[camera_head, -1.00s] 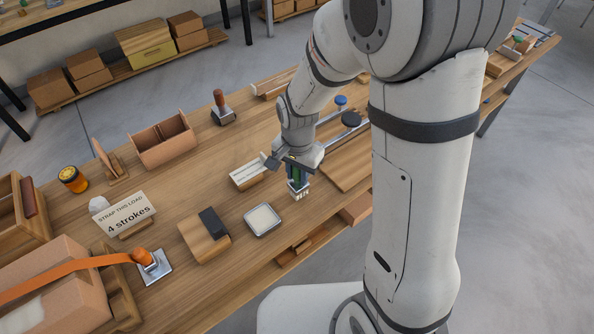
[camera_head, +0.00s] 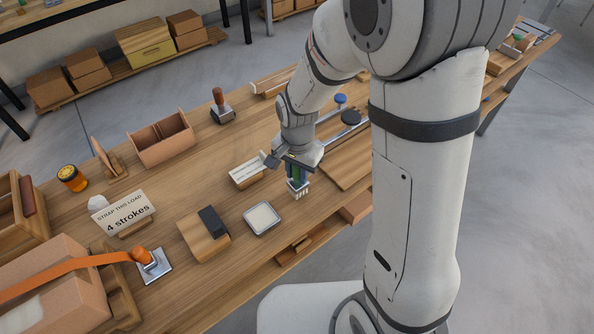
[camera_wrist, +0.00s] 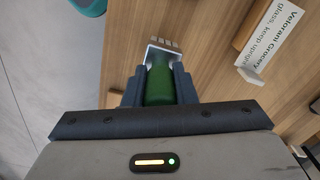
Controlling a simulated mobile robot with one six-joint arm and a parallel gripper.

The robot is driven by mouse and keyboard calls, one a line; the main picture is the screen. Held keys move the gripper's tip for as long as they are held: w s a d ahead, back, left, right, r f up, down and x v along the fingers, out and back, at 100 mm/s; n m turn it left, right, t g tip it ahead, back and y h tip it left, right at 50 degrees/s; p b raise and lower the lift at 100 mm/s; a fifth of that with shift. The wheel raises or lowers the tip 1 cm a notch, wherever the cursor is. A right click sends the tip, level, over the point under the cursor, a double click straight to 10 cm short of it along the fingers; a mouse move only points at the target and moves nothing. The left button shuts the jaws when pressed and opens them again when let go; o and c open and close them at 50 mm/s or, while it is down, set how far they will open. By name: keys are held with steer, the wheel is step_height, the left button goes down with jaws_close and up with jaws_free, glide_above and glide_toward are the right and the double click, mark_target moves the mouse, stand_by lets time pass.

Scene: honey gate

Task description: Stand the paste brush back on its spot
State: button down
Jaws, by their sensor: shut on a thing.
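The paste brush has a green handle (camera_wrist: 159,84) and a pale head with several bristle tufts (camera_head: 299,190). My gripper (camera_head: 294,169) is shut on its green handle and holds it with the bristles down, just above or at the table; I cannot tell whether they touch. In the wrist view my gripper's two dark fingers (camera_wrist: 159,88) clasp the handle from both sides. A square tray of pale paste (camera_head: 262,219) lies to the left of and nearer than the brush. The brush's marked spot cannot be made out.
A small card on a wooden holder (camera_head: 246,172) stands just left of my gripper. A wooden block with a dark top piece (camera_head: 205,234) lies left of the paste tray. A wooden board (camera_head: 343,170) is right of the brush. The table's front edge is close.

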steer(key=shift+f+b, duration=0.75)
steer(key=shift+f, duration=0.2)
steer(key=c, duration=1.1)
jaws_free()
steer(key=shift+r+p, duration=2.95)
steer(key=shift+r, duration=1.1)
